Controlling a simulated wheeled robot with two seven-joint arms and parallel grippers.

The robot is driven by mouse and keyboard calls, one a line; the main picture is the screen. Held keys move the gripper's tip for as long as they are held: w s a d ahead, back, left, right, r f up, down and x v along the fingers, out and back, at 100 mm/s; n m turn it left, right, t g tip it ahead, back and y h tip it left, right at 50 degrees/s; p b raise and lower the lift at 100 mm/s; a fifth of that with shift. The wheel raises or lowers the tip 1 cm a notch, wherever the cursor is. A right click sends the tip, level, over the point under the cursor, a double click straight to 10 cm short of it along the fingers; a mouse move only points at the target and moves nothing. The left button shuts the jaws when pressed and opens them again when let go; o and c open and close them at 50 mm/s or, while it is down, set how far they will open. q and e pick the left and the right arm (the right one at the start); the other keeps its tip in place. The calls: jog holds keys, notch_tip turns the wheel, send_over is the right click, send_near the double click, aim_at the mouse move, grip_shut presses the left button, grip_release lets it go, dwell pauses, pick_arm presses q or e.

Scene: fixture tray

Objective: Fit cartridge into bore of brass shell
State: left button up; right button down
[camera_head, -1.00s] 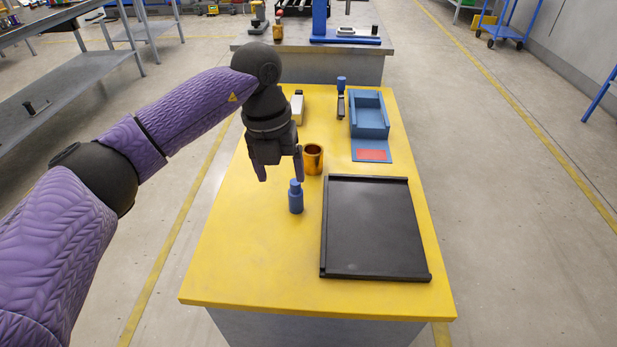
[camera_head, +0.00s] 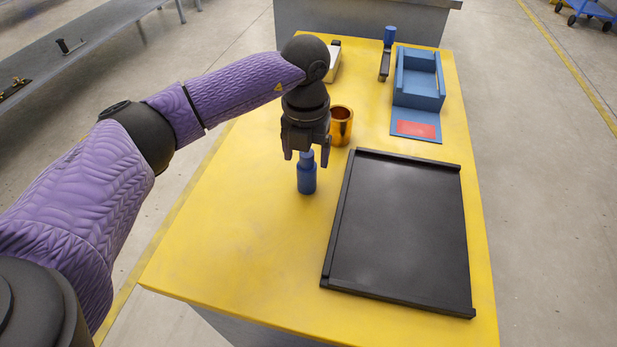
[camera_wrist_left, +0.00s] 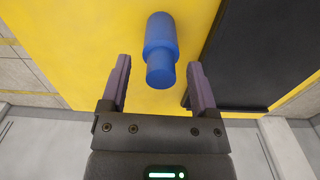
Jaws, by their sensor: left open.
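The blue cartridge (camera_head: 307,178) stands upright on the yellow table, left of the black tray. Its narrower top is just below and between the fingers in the head view. My left gripper (camera_head: 306,160) is open, pointing down over it, and holds nothing. In the left wrist view the cartridge (camera_wrist_left: 160,48) shows beyond the fingertips of the open gripper (camera_wrist_left: 156,75), roughly centred between them. The brass shell (camera_head: 341,126) stands upright just behind and right of the gripper, its open bore facing up. My right gripper is not in view.
The black tray (camera_head: 405,228) with raised edges lies on the right of the yellow table (camera_head: 230,220). A blue fixture (camera_head: 420,90) with a red patch stands behind it. A blue-handled tool (camera_head: 387,52) and a pale block (camera_head: 332,64) are at the back. The front left is clear.

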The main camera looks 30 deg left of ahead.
pick_arm(q)
jog(key=shift+f, duration=0.45)
jog(key=shift+r, duration=0.1)
jog(key=shift+c, duration=0.6)
grip_shut()
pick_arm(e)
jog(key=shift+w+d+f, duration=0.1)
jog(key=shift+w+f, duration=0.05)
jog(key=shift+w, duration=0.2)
